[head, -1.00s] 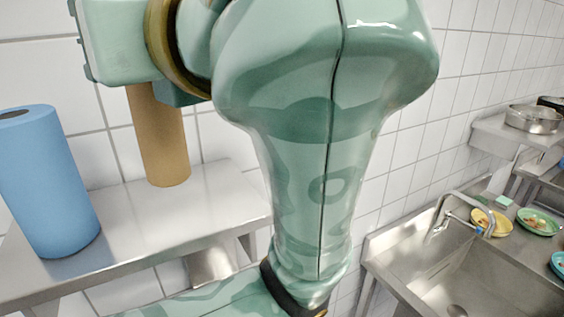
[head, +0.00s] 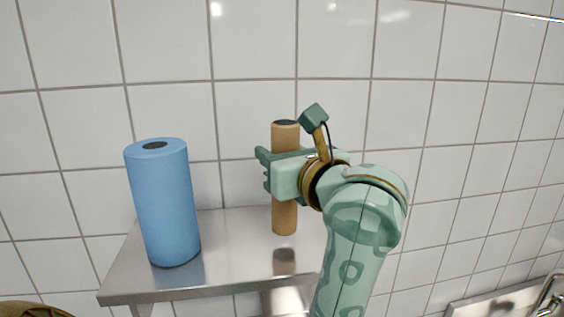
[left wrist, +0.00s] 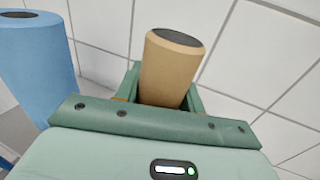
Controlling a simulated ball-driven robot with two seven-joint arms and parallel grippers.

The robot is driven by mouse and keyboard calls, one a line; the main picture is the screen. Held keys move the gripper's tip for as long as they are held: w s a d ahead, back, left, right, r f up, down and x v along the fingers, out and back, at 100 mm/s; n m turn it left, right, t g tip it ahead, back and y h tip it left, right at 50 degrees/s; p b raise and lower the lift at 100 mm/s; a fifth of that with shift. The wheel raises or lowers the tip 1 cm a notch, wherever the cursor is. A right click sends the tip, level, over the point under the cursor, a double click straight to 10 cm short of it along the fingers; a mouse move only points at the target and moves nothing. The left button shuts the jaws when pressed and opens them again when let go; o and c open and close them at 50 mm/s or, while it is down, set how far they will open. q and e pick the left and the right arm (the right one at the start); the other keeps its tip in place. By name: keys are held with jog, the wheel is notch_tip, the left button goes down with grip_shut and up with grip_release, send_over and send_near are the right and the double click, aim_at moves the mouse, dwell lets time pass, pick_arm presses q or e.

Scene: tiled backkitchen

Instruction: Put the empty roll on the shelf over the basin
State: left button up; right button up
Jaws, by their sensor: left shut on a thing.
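The empty roll (head: 285,218) is a plain brown tube with a dark top opening, held upright. My left gripper (head: 284,176) is shut on it around its upper middle. The roll's lower end hangs a little above a steel shelf (head: 225,225), with a gap between it and its reflection. In the left wrist view the roll (left wrist: 170,70) rises between the green fingers, and its lower part is hidden. My right gripper is not in view.
A blue paper roll (head: 165,205) stands on the same steel shelf, left of the brown roll, apart from it. A white tiled wall (head: 300,50) is close behind. At the lower right show a steel sink edge (head: 485,303) and part of a tap (head: 546,294).

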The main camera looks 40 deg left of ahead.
pick_arm(q)
notch_tip(320, 180, down, 3)
jog(key=shift+a+r, duration=0.1)
jog(key=shift+r, duration=0.1)
jog(key=o, duration=0.5)
jog(key=shift+f, duration=0.1)
jog(key=o, duration=0.5)
jog(key=shift+c, duration=0.2)
